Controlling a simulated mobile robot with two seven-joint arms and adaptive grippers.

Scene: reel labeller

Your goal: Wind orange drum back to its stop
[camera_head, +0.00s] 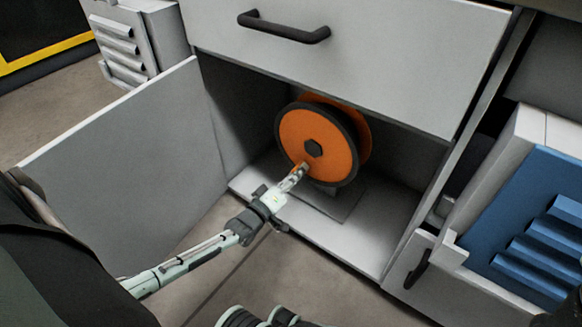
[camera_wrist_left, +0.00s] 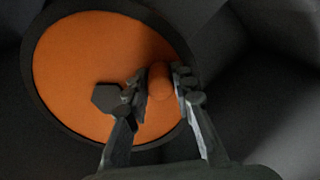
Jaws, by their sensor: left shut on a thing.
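The orange drum (camera_head: 327,134) with a dark rim and a black hexagonal hub stands upright inside the open lower compartment of a grey cabinet. My left gripper (camera_head: 301,171) reaches in from the front and is shut on an orange knob at the lower left of the drum's face. In the left wrist view the drum (camera_wrist_left: 75,70) fills the upper left, and the orange knob (camera_wrist_left: 160,80) sits between the fingers of the left gripper (camera_wrist_left: 160,84). The hub (camera_wrist_left: 107,97) lies just left of the fingers. My right gripper is not clearly in view.
The cabinet door (camera_head: 115,165) stands open on the left. A closed drawer with a dark handle (camera_head: 284,27) is above the drum. The compartment floor (camera_head: 370,235) is bare at the right. A blue ribbed unit (camera_head: 535,220) stands at far right.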

